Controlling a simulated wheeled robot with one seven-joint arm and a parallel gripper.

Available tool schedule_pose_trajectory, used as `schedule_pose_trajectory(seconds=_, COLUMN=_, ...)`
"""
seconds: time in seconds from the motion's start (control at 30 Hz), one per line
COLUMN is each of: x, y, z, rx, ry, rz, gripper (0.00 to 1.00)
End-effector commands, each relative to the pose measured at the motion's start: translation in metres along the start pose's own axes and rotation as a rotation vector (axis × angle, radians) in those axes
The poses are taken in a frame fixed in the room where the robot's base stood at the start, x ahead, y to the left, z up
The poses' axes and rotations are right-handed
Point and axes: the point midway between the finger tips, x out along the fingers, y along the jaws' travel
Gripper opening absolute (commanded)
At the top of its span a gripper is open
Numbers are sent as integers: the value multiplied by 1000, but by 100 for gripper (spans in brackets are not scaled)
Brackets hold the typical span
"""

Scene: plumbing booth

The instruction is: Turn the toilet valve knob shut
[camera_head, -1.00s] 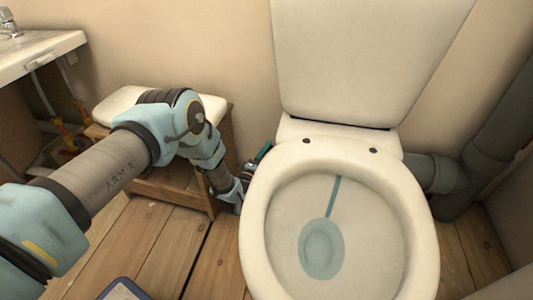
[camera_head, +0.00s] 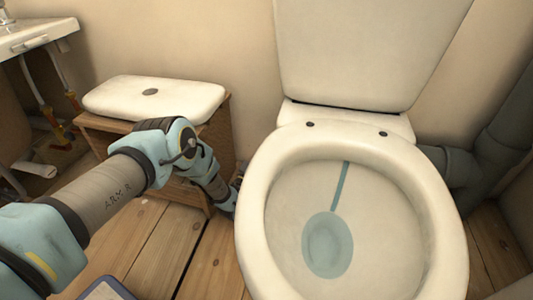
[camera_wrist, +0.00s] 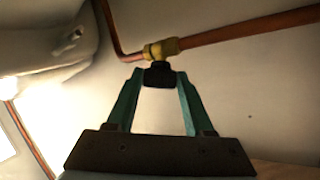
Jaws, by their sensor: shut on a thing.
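In the wrist view, the black valve knob (camera_wrist: 160,69) sits below a brass valve body (camera_wrist: 163,47) on a copper pipe (camera_wrist: 235,28). My gripper (camera_wrist: 160,77) has its two teal fingers on either side of the knob, shut on it at the tips. In the head view, my arm reaches down to the left of the toilet bowl (camera_head: 262,225). The knob and fingertips are hidden there, low behind the bowl's left side.
A wooden stool or box (camera_head: 222,135) with a white lid (camera_head: 185,97) on it stands behind my arm. The toilet tank (camera_head: 370,50) is at the back, a sink (camera_head: 35,35) at upper left, and a grey drain pipe (camera_head: 500,140) at right. Plank floor shows at lower left.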

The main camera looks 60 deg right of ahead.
Motion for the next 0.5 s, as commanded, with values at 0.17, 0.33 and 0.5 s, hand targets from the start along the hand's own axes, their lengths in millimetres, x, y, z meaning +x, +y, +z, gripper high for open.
schedule_pose_trajectory(seconds=0.17, x=-2, y=-5, z=1, rx=65, ry=0, rz=64, gripper=0)
schedule_pose_trajectory(seconds=0.33, x=-1, y=-4, z=0, rx=102, ry=0, rz=100, gripper=0)
schedule_pose_trajectory(seconds=0.5, x=-1, y=-3, z=0, rx=116, ry=-1, rz=114, gripper=0)
